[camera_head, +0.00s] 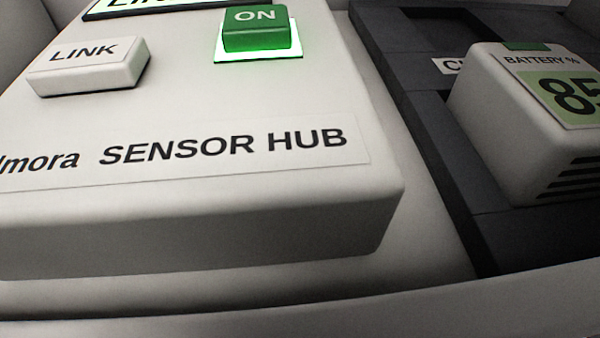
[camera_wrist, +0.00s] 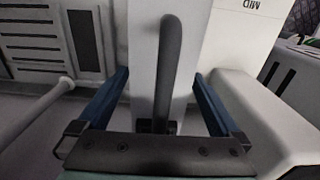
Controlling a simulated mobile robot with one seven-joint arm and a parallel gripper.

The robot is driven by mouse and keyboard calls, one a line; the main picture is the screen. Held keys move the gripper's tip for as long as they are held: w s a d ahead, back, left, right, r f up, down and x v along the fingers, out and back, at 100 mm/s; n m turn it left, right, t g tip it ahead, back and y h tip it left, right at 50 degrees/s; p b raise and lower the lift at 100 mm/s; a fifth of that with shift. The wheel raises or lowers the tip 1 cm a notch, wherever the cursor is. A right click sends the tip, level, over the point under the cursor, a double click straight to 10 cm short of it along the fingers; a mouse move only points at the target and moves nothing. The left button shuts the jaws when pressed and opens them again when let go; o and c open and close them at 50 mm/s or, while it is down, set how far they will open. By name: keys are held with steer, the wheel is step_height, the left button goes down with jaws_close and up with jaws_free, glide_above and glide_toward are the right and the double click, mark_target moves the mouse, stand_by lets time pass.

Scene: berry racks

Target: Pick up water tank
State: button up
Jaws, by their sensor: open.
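In the wrist view, my gripper (camera_wrist: 160,76) is open, with one blue finger on each side. A pale block-like body (camera_wrist: 143,60) with a long dark upright handle (camera_wrist: 170,70) shows between the fingers. It may be the water tank, but no label on it can be read. Gaps show between the fingers and the handle, and I cannot tell whether the fingers reach around it in depth. A dark bar with screws covers the lower part of the body. Neither my gripper nor this body is seen in the head view.
The head view shows a white sensor hub (camera_head: 200,225) with a LINK button (camera_head: 88,72) and a green ON button (camera_head: 255,30). A battery unit (camera_head: 510,130) stands right.

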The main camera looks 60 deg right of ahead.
steer(key=shift+f, duration=0.85)
steer(key=shift+d, duration=0.1)
jaws_close()
steer(key=shift+r, duration=0.1)
